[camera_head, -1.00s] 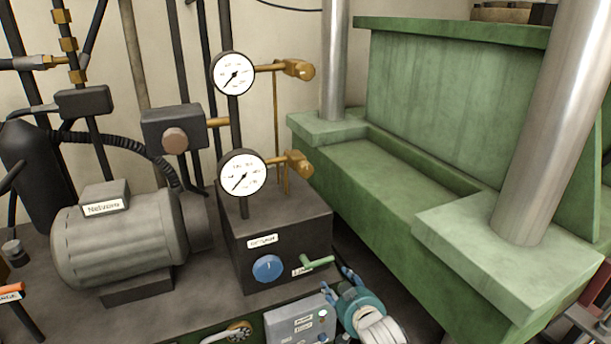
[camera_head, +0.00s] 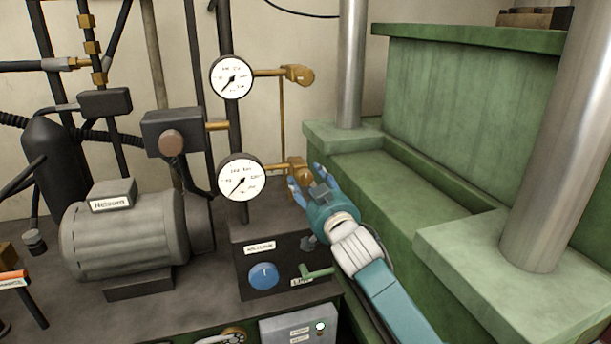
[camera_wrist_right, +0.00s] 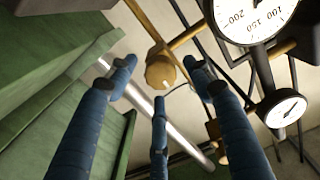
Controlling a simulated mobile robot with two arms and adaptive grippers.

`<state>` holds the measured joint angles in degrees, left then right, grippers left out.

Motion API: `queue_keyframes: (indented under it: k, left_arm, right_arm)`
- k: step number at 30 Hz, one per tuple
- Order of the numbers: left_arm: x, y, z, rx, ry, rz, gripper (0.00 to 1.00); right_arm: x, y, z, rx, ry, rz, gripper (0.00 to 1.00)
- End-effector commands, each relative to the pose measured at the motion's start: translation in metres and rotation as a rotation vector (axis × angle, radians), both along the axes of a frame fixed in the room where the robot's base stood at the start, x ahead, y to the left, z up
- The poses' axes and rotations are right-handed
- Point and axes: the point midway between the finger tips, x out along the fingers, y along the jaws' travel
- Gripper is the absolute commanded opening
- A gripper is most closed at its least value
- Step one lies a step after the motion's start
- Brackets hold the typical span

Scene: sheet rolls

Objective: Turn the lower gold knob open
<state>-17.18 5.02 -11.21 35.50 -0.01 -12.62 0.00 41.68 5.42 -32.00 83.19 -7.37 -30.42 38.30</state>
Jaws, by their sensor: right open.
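The lower gold knob (camera_head: 303,173) sits at the end of a brass fitting, right of the lower white gauge (camera_head: 241,178). My right gripper (camera_head: 307,184) is at this knob, its blue fingers spread open. In the right wrist view the knob (camera_wrist_right: 160,68) shows between and beyond the three open fingers (camera_wrist_right: 160,84); I cannot tell whether any finger touches it. The upper gold knob (camera_head: 301,75) is beside the upper gauge (camera_head: 231,77), clear of my gripper. My left gripper is not in view.
The green press (camera_head: 395,185) stands close on the right of my right arm, with steel columns (camera_head: 352,60). Below the gauges is a dark block with a blue knob (camera_head: 263,276) and a green lever (camera_head: 317,272). A grey motor (camera_head: 125,240) stands at left.

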Motion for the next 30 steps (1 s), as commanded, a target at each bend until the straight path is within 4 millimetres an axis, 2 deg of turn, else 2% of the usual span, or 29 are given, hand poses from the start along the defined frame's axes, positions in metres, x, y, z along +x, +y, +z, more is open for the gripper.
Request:
queue_keyframes:
  k: [3,7,18,20,25,30]
  left_arm:
    - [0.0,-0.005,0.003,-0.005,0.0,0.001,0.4]
    - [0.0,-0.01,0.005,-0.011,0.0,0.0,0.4]
    - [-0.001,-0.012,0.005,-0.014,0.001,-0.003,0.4]
    - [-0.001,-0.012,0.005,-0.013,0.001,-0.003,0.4]
    - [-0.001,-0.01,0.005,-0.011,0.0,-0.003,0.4]
    - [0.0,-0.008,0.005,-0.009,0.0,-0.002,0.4]
  right_arm:
    - [0.014,0.005,0.001,0.0,0.0,0.0,0.51]
    - [0.023,0.007,0.0,0.001,0.0,0.0,0.51]
    - [0.027,0.009,0.0,0.0,-0.001,0.001,0.51]
    - [0.026,0.009,0.0,0.0,-0.001,0.001,0.41]
    - [0.026,0.009,0.0,0.0,-0.001,0.001,0.07]
    - [0.026,0.009,0.0,-0.002,-0.002,0.001,0.06]
